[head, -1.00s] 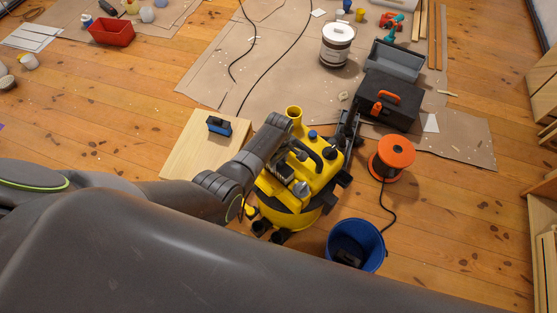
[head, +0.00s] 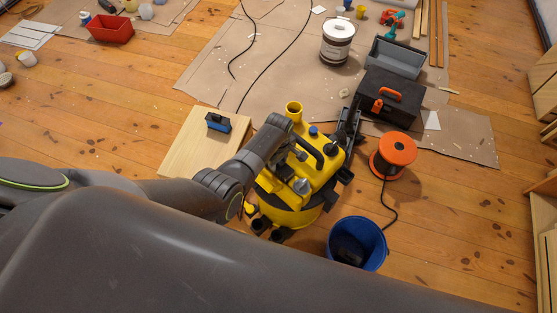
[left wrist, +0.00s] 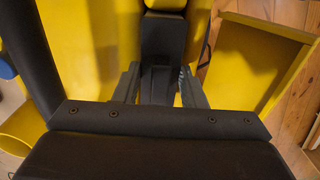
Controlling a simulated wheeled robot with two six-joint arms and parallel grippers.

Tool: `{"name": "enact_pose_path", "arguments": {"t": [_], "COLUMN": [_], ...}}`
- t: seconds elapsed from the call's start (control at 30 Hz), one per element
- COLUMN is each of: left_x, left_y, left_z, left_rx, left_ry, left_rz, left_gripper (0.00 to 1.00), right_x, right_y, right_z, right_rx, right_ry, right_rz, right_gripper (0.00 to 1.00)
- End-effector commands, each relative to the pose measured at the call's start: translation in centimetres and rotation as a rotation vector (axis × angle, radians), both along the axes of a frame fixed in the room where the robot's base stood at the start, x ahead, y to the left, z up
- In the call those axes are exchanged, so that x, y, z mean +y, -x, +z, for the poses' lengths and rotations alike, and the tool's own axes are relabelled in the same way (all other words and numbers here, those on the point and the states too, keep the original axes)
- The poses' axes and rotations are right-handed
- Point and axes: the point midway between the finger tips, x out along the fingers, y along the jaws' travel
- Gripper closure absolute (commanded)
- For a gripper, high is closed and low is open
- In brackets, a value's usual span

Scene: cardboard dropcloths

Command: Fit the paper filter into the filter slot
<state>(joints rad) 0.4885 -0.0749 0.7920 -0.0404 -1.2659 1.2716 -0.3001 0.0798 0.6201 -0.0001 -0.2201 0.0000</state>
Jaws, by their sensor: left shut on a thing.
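The yellow vacuum (head: 330,176), with a black handle and a blue cap, stands on the wooden floor in the head view. My left arm reaches over it, and the left gripper (head: 298,182) is low by the handle, largely hidden there. In the left wrist view my left gripper (left wrist: 160,88) has its two fingers on either side of a black part (left wrist: 160,50) amid yellow walls. A rimmed yellow panel (left wrist: 250,62) is to the right. I cannot pick out the paper filter or the filter slot for certain. My right gripper is not in view.

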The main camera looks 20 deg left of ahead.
Motion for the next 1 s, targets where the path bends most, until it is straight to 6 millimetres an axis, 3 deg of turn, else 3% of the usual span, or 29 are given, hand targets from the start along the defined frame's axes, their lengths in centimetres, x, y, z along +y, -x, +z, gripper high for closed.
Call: {"name": "enact_pose_path", "arguments": {"t": [0.53,0.57,0.6,0.77,1.0], "left_x": [0.0,0.0,0.0,0.0,0.0], "left_y": [-0.1,-0.1,-0.1,0.0,0.0], "left_z": [-1.5,-1.4,-1.3,-1.4,-1.4], "left_rx": [-0.001,-0.001,-0.001,-0.001,0.0], "left_ry": [0.0,0.0,0.0,0.0,0.0], "left_rz": [0.0,0.0,0.0,0.0,0.0], "left_gripper": [1.0,0.61,0.56,0.37,0.37], "right_x": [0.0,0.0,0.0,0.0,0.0], "right_y": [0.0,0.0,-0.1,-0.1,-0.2], "right_z": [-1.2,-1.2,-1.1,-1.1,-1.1], "right_rx": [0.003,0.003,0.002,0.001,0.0], "right_ry": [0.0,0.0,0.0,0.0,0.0], "right_rz": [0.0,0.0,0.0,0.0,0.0], "right_gripper": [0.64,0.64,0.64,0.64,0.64]}}
